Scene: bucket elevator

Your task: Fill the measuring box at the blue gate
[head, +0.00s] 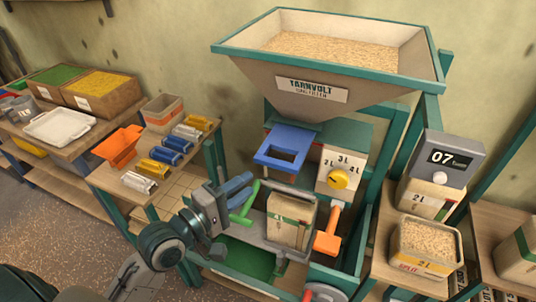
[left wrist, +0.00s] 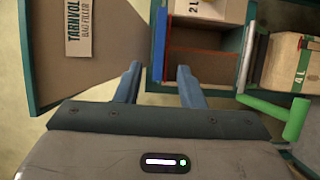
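The hopper (head: 330,95) holds grain. Below it is the blue gate (head: 268,157), a flat blue frame with a dark opening; a blue strip, perhaps its edge, shows in the left wrist view (left wrist: 160,45). A beige box (head: 290,222) with a green band stands on the platform below the gate; in the left wrist view a box marked 4 L (left wrist: 283,65) is at the right. Whether it holds grain is unclear. My left gripper (head: 243,187) is left of the box, near the green handle (head: 246,208). Its blue fingers (left wrist: 158,88) are apart and empty. My right gripper is not seen.
A yellow dial (head: 338,179) marked 2, 3 and 4 L sits beside the gate, above an orange handle (head: 327,241). Left benches carry an orange funnel (head: 119,147), rolls and bins.

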